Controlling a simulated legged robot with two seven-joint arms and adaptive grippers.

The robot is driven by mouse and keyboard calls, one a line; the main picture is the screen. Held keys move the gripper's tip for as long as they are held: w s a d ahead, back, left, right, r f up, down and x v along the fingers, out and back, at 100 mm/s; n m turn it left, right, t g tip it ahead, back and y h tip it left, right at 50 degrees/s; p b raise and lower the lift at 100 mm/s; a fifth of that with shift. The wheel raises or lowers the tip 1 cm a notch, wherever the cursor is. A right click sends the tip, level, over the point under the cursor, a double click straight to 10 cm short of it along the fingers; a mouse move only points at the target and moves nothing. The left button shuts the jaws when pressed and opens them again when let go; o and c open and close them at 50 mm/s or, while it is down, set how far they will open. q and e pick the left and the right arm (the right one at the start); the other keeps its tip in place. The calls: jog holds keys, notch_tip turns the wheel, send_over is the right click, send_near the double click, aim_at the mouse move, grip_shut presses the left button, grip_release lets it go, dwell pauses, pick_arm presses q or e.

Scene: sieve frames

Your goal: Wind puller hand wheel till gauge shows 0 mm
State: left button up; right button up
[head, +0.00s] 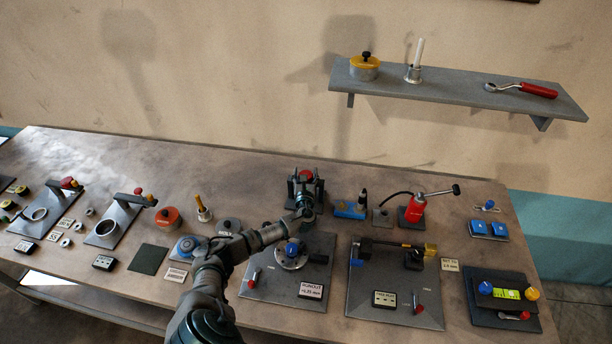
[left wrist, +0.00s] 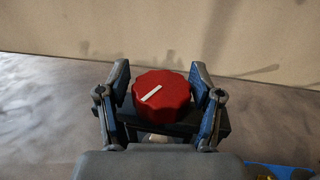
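A red ribbed hand wheel with a white mark sits on a dark block at the back of the bench; it shows in the head view (head: 307,174) and the left wrist view (left wrist: 161,92). My left gripper (head: 305,190) reaches it from the front. In the left wrist view its two fingers (left wrist: 159,88) stand open on either side of the wheel, close to its rim; firm contact cannot be made out. The white mark slants up to the right. A small display (head: 311,291) marked runout stands in front; its figures are too small to read surely. My right gripper is not in view.
A plate with a round flange and blue knob (head: 291,250) lies under my left arm. To its right is a plate with a dark and brass bar (head: 385,244). A blue tool (head: 350,211) and a red pump (head: 416,208) stand right of the wheel. A shelf (head: 450,91) hangs behind.

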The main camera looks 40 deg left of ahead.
pick_arm(q)
jog(key=shift+o, duration=0.2)
jog(key=shift+f, duration=0.15)
jog(key=shift+s+d, duration=0.2)
jog(key=shift+d, duration=0.05)
jog(key=v, duration=1.1)
jog(key=shift+s, duration=0.15)
jog(key=shift+f, duration=0.15)
